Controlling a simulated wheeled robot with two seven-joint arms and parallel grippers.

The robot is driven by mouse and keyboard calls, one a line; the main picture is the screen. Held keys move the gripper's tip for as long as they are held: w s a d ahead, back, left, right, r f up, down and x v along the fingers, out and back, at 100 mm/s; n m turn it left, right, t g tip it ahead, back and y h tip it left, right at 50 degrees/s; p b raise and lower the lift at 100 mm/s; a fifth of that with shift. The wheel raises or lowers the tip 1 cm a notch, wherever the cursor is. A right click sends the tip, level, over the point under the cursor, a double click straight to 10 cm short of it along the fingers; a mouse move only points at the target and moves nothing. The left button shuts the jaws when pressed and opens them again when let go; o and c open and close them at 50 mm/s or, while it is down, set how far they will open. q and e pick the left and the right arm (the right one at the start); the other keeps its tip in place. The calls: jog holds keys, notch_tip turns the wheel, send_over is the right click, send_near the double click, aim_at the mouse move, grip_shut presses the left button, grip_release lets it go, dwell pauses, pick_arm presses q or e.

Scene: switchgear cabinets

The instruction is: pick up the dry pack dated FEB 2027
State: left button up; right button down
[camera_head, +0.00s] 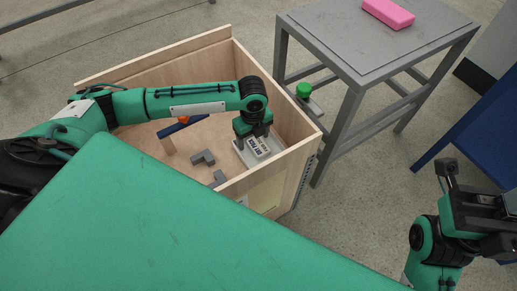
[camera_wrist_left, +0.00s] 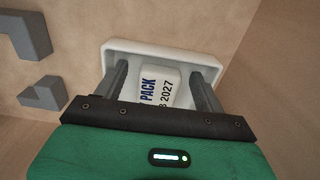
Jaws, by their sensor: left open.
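The dry pack (camera_wrist_left: 158,86) is a small white packet in a shallow white tray (camera_wrist_left: 200,60) inside the wooden crate.
The wooden crate (camera_head: 292,168) has tall walls close around my left gripper. Grey angled blocks (camera_head: 203,158) lie on its floor, with a blue bar (camera_head: 180,128) behind. A grey table (camera_head: 375,50) with a pink block (camera_head: 388,13) stands behind right.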

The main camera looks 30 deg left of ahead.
pick_arm(q)
jog(key=c, duration=1.1)
jog(key=shift+r, duration=0.1)
